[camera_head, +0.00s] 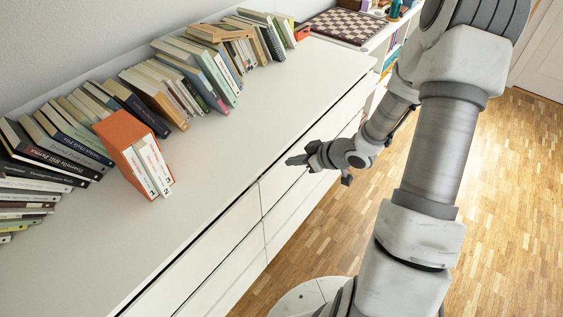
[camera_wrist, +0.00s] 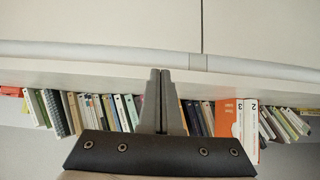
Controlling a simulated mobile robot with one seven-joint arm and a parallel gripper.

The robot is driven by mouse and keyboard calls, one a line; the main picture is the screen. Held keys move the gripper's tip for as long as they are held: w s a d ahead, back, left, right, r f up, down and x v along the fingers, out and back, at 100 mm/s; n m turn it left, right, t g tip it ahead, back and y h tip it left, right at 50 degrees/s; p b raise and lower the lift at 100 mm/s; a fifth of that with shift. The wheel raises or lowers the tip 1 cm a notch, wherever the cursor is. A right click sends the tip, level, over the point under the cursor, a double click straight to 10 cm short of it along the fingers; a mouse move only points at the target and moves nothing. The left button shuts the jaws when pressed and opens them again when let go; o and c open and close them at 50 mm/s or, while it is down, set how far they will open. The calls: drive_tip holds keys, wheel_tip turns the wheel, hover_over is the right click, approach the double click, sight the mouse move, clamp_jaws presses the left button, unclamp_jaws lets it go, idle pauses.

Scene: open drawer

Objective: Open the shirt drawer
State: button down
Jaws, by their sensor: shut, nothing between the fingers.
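A long white dresser (camera_head: 232,150) runs along the wall in the head view. Its front has several white drawers, among them an upper left drawer (camera_head: 220,243) and an upper right drawer (camera_head: 283,184). No label tells which is the shirt drawer, and none looks pulled out. A dark gap runs under the top's front edge. My gripper (camera_head: 291,160) is at the upper right drawer, near that edge; contact cannot be told. In the wrist view its two fingers (camera_wrist: 161,73) are together and empty, pointing at the pale edge strip (camera_wrist: 110,52) and white drawer fronts (camera_wrist: 90,20).
Rows of books (camera_head: 190,80) and an orange box file (camera_head: 127,150) stand along the back of the dresser. A chessboard (camera_head: 347,26) lies on a shelf unit beyond it. Wooden floor (camera_head: 510,190) is open to the right of the dresser.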

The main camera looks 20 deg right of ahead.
sight(274, 168)
drive_tip(key=b+x, duration=0.3)
drive_tip(key=x, duration=0.6)
drive_tip(key=shift+w+a+f, duration=0.1)
drive_tip(key=shift+f, duration=0.1)
